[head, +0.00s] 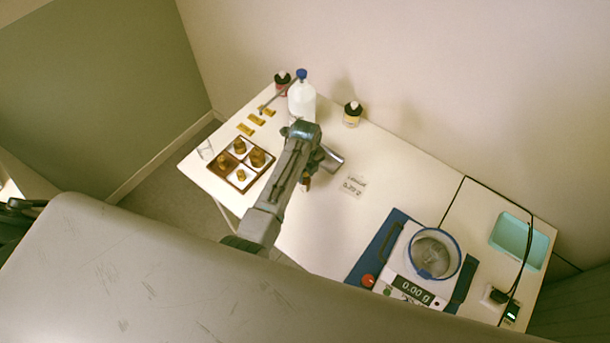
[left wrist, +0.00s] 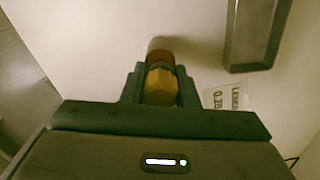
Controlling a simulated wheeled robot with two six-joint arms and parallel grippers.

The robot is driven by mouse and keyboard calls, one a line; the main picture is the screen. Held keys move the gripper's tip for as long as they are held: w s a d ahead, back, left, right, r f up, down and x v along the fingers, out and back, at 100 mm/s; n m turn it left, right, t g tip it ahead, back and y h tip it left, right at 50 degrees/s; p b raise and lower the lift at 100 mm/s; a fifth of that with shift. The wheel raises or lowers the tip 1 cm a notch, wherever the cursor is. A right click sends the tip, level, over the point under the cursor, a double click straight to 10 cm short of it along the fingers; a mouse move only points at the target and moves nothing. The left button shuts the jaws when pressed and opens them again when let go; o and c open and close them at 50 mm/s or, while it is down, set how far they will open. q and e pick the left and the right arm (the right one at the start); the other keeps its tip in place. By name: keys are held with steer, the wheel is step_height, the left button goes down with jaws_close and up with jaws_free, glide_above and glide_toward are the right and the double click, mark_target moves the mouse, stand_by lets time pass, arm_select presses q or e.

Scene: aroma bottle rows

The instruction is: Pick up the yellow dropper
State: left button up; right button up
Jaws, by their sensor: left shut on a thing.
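A small bottle with a black collar, a pale bulb top and a yellow label, which looks like the yellow dropper (head: 351,114), stands upright near the table's back edge. My left gripper (left wrist: 160,88) is shut on a small brown bottle with a gold cap (left wrist: 161,80). In the head view my left gripper is mostly hidden by my arm, over the table in front of the yellow dropper and apart from it. I cannot tell whether the held bottle touches the table. My right gripper is not in view.
A white bottle with a blue cap (head: 302,97) and a red-labelled dropper (head: 282,84) stand behind. A printed card (head: 353,186) lies right of my gripper. A scale (head: 400,275) stands at the front right.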

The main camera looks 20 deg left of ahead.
arm_select(q)
steer(key=shift+r, duration=0.15)
step_height(320, 180, up, 8)
steer(key=b, duration=0.2)
steer(key=shift+b, duration=0.3)
steer(key=shift+r, duration=0.9)
steer(key=shift+f, duration=0.15)
steer(key=shift+f, duration=0.85)
steer(key=c, duration=0.3)
